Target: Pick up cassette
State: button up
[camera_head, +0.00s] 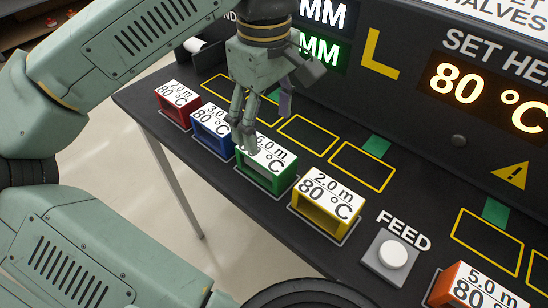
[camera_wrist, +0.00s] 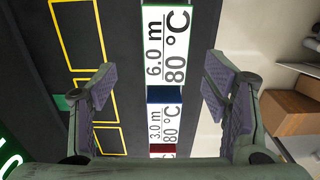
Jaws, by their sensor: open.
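Several coloured box-shaped cassettes with white labelled tops stand in a row along the black bench edge: red (camera_head: 178,101), blue (camera_head: 212,131), green (camera_head: 267,164), yellow (camera_head: 327,204) and orange (camera_head: 474,290). My gripper (camera_head: 262,120) is open and empty above the green and blue cassettes, partly covering them in the head view. In the wrist view, the green cassette's "6.0 m 80 °C" label (camera_wrist: 165,45) and the blue one's "3.0 m" label (camera_wrist: 163,122) lie between and below my open fingers (camera_wrist: 158,88). The red cassette (camera_wrist: 162,151) shows only in part.
A dark machine panel with lit displays (camera_head: 487,90) rises behind the row. Yellow-outlined slots (camera_head: 362,166) lie between the cassettes and the panel. A white FEED button (camera_head: 393,256) stands between yellow and orange. Cardboard boxes (camera_wrist: 290,110) show beyond the bench at right.

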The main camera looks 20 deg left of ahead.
aim_at(266, 152)
notch_tip(266, 152, down, 4)
jog(key=shift+s+r, duration=0.1)
jog(key=shift+r, duration=0.1)
jog(key=f, duration=0.1)
jog(key=f+p, duration=0.1)
jog(key=f, duration=0.1)
jog(key=f+p, duration=0.1)
jog(key=shift+s+d+f, duration=0.1)
jog(key=shift+s+f, duration=0.25)
jog(key=shift+s, duration=0.05)
jog(key=shift+f, duration=0.45)
jog(key=c, duration=1.3)
